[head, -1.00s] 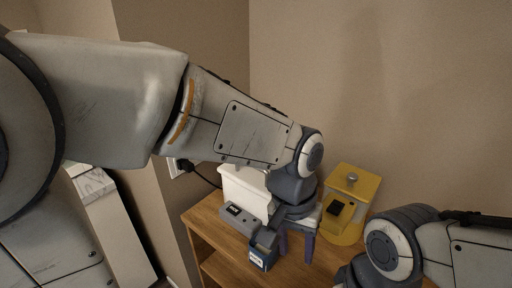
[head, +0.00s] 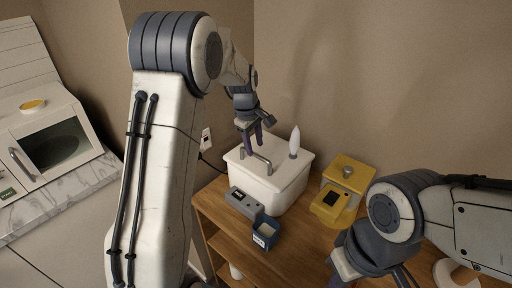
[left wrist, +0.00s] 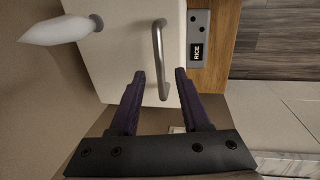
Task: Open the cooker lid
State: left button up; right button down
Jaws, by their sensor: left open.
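The white cooker (head: 285,190) stands on the wooden cabinet, with its lid (head: 287,171) down. A metal bar handle (head: 263,164) stands up from the lid. It also shows in the left wrist view (left wrist: 157,45). A white pointed piece (head: 295,142) stands at the lid's far side. A grey panel marked RICE (left wrist: 198,48) is on the cooker's front. My left gripper (head: 254,150) is open just above the handle. In the left wrist view its fingertips (left wrist: 159,76) are on either side of the handle's near end; contact cannot be told. My right gripper (head: 350,272) is partly cut off at the bottom.
A yellow appliance (head: 340,197) with a silver knob stands right of the cooker. A small blue open box (head: 264,233) is in front of the cooker. The cabinet top (head: 300,243) has bare room in front. A microwave (head: 50,142) sits on a marble counter at the left.

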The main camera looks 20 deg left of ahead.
aim_at(256, 155)
pick_arm(q)
jog(key=shift+w+d+f+p, duration=0.1)
jog(key=shift+w+f+p, duration=0.05)
jog(key=shift+f, duration=0.6)
jog(key=shift+w+f+p, duration=0.15)
jog(key=shift+f, duration=0.6)
grip_shut()
jog(key=shift+s, duration=0.1)
